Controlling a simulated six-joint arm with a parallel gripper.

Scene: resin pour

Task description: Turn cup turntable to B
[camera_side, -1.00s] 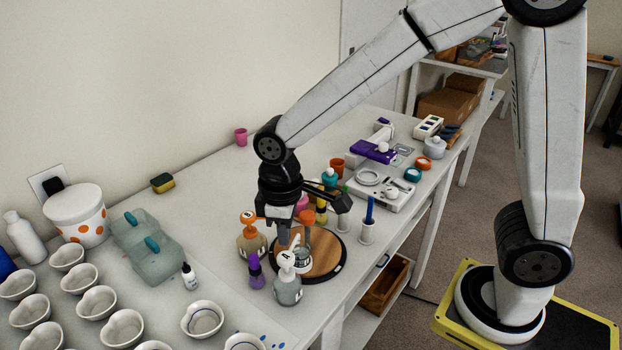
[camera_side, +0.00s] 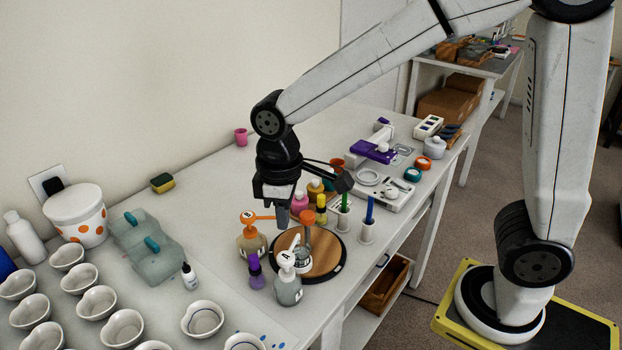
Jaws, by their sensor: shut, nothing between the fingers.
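The cup turntable (camera_side: 325,262) is a round wooden disc with a black rim near the table's front edge. A small clear cup (camera_side: 303,258) stands on its left part, with an orange-brown topped piece (camera_side: 307,228) rising at it. A bottle with an orange pump marked B (camera_side: 252,243) stands left of the disc. A grey bottle with a white pump marked A (camera_side: 288,288) stands at its front left. My gripper (camera_side: 283,220) is shut and empty, pointing down above the disc's back left edge, between the B pump and the cup.
A purple bottle (camera_side: 255,272) stands between the two pump bottles. Pink (camera_side: 300,204) and yellow (camera_side: 321,212) bottles stand close behind the disc. Green (camera_side: 344,215) and blue (camera_side: 368,222) sticks stand in white holders at its right. White cups fill the left.

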